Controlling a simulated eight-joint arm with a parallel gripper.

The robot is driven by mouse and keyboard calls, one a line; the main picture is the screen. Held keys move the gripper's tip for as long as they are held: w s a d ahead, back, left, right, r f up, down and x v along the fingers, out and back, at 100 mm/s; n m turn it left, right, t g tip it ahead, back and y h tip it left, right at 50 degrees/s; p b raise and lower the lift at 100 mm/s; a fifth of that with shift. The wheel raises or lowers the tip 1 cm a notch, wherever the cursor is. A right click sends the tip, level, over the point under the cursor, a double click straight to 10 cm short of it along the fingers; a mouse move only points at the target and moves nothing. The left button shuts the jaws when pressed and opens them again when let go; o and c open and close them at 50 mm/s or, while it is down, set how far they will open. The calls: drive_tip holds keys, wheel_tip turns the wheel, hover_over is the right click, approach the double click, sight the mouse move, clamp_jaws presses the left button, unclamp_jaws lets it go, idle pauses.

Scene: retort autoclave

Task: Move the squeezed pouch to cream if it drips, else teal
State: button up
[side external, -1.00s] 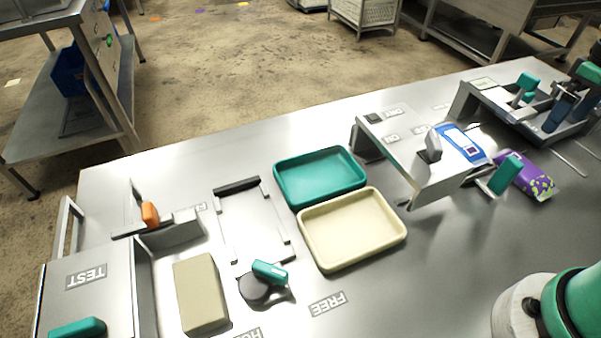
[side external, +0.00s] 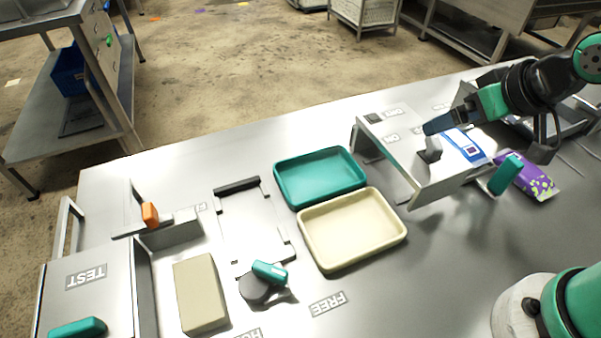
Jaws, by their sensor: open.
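The cream tray (side external: 322,264) and the teal tray (side external: 283,189) stand side by side mid-table, both empty. A blue-and-white pouch (side external: 474,150) lies on top of a metal stand (side external: 440,185). A purple pouch (side external: 538,183) lies on the table by the stand's right side, partly behind a teal handle (side external: 505,174). I cannot tell which pouch is squeezed, and I see no drip. My gripper (side external: 485,144) is open and empty above the stand. One finger is close to the grey knob (side external: 429,151) on the stand; contact is unclear.
A TEST-labelled box (side external: 90,295), an orange-handled lever (side external: 150,214), a beige block (side external: 200,292) and a plate with a teal-handled clamp (side external: 268,272) occupy the left. A metal fixture is partly hidden behind my arm at the upper right. The table's front centre is clear.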

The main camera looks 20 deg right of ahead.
drive_tip(key=d+f+g+h, duration=0.1)
drive_tip(key=d+f+g, duration=0.15)
drive_tip(key=d, duration=0.65)
drive_tip(key=g, duration=0.5)
hover_over(524, 173)
drive_tip(key=w+d, duration=0.1)
drive_tip(key=w, duration=0.1)
drive_tip(key=shift+t+y, duration=0.25)
drive_tip(key=shift+y, duration=0.15)
wheel_tip(524, 173, down, 5)
drive_tip(key=shift+w+d+f, duration=0.1)
drive_tip(key=shift+w+d, duration=0.05)
drive_tip(key=shift+s+d+f, duration=0.2)
drive_tip(key=shift+d+f, duration=0.1)
drive_tip(key=shift+f, duration=2.65)
drive_tip(key=c, duration=1.3)
drive_tip(key=shift+r, duration=0.1)
